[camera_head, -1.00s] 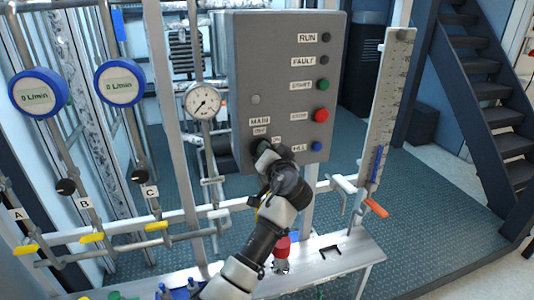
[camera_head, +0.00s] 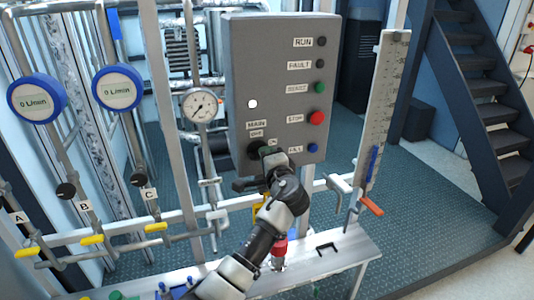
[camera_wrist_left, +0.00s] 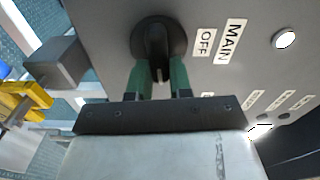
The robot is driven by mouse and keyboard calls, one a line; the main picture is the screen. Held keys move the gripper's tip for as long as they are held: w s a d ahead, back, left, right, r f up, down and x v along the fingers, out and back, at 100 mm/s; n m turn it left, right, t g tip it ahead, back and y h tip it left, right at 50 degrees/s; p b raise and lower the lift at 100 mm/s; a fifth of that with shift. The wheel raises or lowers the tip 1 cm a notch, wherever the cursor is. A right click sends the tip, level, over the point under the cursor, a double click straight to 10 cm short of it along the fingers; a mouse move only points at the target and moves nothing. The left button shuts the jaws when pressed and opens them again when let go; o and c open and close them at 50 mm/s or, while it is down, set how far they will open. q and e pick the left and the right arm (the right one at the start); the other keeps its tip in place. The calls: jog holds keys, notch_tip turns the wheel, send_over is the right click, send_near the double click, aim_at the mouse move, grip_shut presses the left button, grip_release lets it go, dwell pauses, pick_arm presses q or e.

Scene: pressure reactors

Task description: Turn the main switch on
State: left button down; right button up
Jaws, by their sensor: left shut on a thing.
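The main switch is a round black knob (camera_wrist_left: 158,42) on the grey control box (camera_head: 240,75), beside the MAIN and OFF labels; part of it also shows in the head view (camera_head: 254,147). My left gripper (camera_wrist_left: 160,72) has green fingers, one on each side of the knob's raised grip, and is shut on it. In the head view my left gripper (camera_head: 269,151) covers part of the knob and its labels. A lamp above the MAIN label (camera_head: 252,104) glows white, and this lamp also looks bright in the wrist view (camera_wrist_left: 285,38). My right gripper is out of view.
A green START button (camera_head: 319,88), a red STOP button (camera_head: 316,118) and a blue button (camera_head: 312,148) sit right of the switch. A pressure gauge (camera_head: 201,104) and pipes stand left. A ruled scale column (camera_head: 386,95) stands right.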

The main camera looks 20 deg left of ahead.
pick_arm(q)
jog(key=shift+a+m, duration=0.1)
jog(key=shift+m, duration=0.5)
jog(key=c, duration=1.4)
grip_release()
jog(key=o, duration=0.4)
jog(key=shift+w, duration=0.1)
jog(key=shift+f, duration=0.1)
jog(key=b+v, duration=0.3)
jog(key=v, duration=0.7)
jog(key=shift+s+d+b, duration=0.25)
jog(key=shift+s+b, duration=0.05)
jog(key=shift+s, duration=0.05)
